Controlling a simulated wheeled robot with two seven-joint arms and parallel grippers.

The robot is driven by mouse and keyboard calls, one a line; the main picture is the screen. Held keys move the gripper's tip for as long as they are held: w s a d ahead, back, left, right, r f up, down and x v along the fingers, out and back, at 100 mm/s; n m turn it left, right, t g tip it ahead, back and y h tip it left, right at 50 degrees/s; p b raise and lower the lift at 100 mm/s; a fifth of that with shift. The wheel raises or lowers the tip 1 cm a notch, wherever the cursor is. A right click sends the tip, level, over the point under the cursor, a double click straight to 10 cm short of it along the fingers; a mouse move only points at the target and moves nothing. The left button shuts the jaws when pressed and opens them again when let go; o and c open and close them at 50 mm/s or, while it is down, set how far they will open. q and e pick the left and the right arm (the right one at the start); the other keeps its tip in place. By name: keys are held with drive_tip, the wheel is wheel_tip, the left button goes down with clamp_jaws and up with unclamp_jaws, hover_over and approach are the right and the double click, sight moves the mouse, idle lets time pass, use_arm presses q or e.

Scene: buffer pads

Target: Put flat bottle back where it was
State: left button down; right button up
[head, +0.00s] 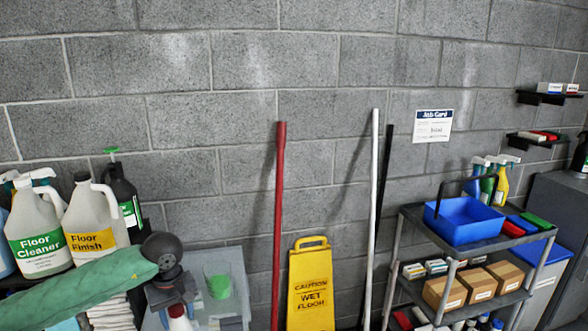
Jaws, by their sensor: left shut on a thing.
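My left gripper (177,299) comes in from the left at the lower left of the head view, pointing down. It is shut on a white and red bottle (179,321), which I take for the flat bottle. Only the bottle's upper part shows; the bottom edge of the picture cuts off the rest. The bottle is in front of a grey-blue surface (232,310), and I cannot tell whether it touches it. My right gripper is not in view.
A clear cup with green content (218,282) is close right of the gripper. Floor Cleaner (36,240) and Floor Finish (92,225) jugs stand left. A yellow wet-floor sign (310,285) and upright poles (279,220) stand centre. A cart with a blue bin (465,222) stands right.

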use_arm(q)
drive_tip(key=s+d+f+m, duration=0.3)
drive_tip(key=d+f+m, duration=0.4)
drive_tip(key=d+f, duration=0.1)
drive_tip(key=shift+s, duration=0.25)
idle(1.1)
